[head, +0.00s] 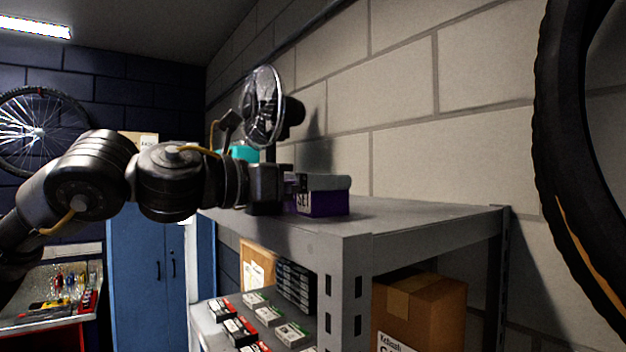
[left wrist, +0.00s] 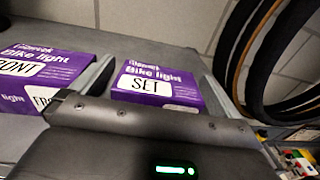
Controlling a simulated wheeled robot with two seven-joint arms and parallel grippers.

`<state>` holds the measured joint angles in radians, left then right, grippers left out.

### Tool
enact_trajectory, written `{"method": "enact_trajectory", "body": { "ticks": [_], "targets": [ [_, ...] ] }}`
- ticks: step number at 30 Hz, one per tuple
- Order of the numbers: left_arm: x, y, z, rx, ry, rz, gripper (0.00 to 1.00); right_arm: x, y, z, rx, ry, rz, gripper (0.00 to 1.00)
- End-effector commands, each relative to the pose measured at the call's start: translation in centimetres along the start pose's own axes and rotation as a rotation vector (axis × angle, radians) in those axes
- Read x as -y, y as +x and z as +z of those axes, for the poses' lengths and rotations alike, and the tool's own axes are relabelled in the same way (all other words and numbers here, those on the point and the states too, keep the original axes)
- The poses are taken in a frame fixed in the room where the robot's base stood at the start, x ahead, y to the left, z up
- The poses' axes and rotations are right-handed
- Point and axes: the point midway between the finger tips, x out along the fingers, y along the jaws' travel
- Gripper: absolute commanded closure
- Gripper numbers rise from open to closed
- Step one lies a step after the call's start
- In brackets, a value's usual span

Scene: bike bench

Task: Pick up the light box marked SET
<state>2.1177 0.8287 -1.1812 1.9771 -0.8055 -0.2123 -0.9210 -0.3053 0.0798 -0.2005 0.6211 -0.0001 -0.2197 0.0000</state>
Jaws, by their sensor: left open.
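The purple bike light box marked SET (left wrist: 165,82) lies on the grey top shelf, label up in the left wrist view. In the head view the purple box (head: 325,203) at the gripper's end shows a partly covered SET label. My left gripper (left wrist: 158,70) is open, with one finger on each side of the SET box; I cannot tell whether they touch it. In the head view my left gripper (head: 290,188) reaches in low over the shelf from the left. A similar box marked FRONT (left wrist: 50,68) lies left of the left finger. My right gripper is not in view.
A fan (head: 264,108) and a turquoise object (head: 241,153) stand behind my left wrist on the shelf (head: 400,212). The shelf right of the box is clear, with a block wall behind. A tyre (head: 560,130) hangs at right. Small boxes (head: 290,334) fill the lower shelf.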

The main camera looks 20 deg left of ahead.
Motion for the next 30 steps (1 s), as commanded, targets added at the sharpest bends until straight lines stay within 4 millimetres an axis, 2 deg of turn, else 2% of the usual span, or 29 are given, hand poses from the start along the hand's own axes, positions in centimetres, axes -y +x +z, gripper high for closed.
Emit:
{"method": "enact_trajectory", "body": {
  "ticks": [2,10,20,30],
  "targets": [
    [-0.03,0.65,0.22,0.001,-0.001,0.001,0.0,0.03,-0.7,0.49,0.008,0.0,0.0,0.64],
    [-0.06,0.91,-0.07,0.002,-0.001,0.002,0.0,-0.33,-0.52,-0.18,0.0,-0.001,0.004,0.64],
    [-0.05,0.92,-0.06,0.001,-0.001,0.001,0.42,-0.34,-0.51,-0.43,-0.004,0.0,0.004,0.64],
    [-0.03,0.93,0.26,0.004,-0.001,0.001,0.42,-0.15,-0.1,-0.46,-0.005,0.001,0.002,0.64]
  ]
}}
